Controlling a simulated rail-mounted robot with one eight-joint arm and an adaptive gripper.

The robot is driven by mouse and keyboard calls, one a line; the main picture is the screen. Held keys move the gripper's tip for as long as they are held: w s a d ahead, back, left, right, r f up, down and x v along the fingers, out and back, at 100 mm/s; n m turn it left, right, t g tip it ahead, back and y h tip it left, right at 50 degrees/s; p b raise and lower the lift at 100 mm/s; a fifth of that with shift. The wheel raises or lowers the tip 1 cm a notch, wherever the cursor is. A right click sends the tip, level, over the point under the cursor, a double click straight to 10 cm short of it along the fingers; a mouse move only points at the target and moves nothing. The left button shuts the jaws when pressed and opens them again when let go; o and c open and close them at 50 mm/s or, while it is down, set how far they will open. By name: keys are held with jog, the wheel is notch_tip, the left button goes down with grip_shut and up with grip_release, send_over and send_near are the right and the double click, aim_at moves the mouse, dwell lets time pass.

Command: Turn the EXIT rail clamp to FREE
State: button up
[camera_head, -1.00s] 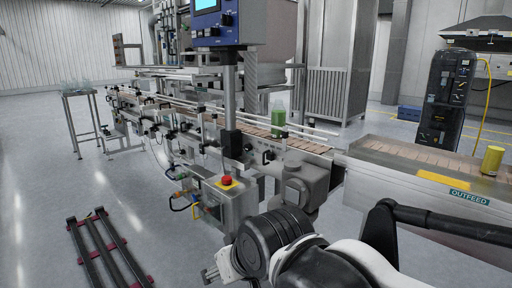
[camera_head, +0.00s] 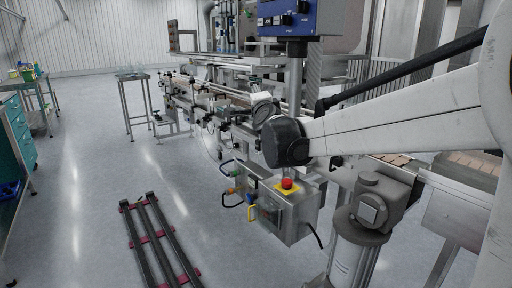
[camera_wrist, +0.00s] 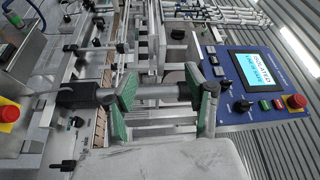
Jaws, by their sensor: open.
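My gripper (camera_wrist: 158,88) is open in the wrist view, its two green-padded fingers apart with a grey post showing behind and between them. Nothing is clearly held. Several small black clamps or knobs sit along the conveyor rails, such as one black knob (camera_wrist: 97,42) and another (camera_wrist: 77,122) in the wrist view. I cannot tell which one is the EXIT rail clamp, and no FREE marking is readable. In the head view, my arm covers the exit part of the conveyor (camera_head: 238,100), and my gripper's fingers cannot be made out there.
The control panel (camera_wrist: 265,80) with a lit screen stands to the right in the wrist view. A box with a red emergency button (camera_head: 287,183) hangs below the conveyor. A dark rack (camera_head: 155,240) lies on the floor; the floor around it is clear.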

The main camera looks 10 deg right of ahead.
jog(key=w+d+f+m+g+h+p, duration=0.1)
jog(key=w+d+f+m+h, duration=0.2)
jog(key=w+d+m+h, duration=0.3)
jog(key=w+d+f+m+h, duration=0.2)
jog(key=w+d+m+h, duration=0.15)
jog(key=w+m, duration=0.45)
jog(key=d+f+m+g+h+p, duration=0.1)
jog(key=d+f+m+g+h, duration=0.25)
jog(key=f+m+g, duration=0.6)
jog(key=d+f+m+g+h+p, duration=0.1)
jog(key=d+f+m+g+h, duration=0.2)
jog(key=f+m, duration=0.8)
jog(key=w+d+f+n+b, duration=0.1)
jog(key=d, duration=0.3)
jog(key=w+d+f+n+t+b, duration=0.1)
jog(key=w+d+n, duration=0.1)
jog(key=d, duration=0.2)
jog(key=w+d+f+n+b, duration=0.1)
jog(key=d+f, duration=0.1)
jog(key=d, duration=0.2)
jog(key=shift+w+f+n, duration=0.1)
jog(key=shift+w+n, duration=0.15)
jog(key=shift+w, duration=0.05)
jog(key=shift+b+x, duration=0.4)
jog(key=shift+x, duration=0.35)
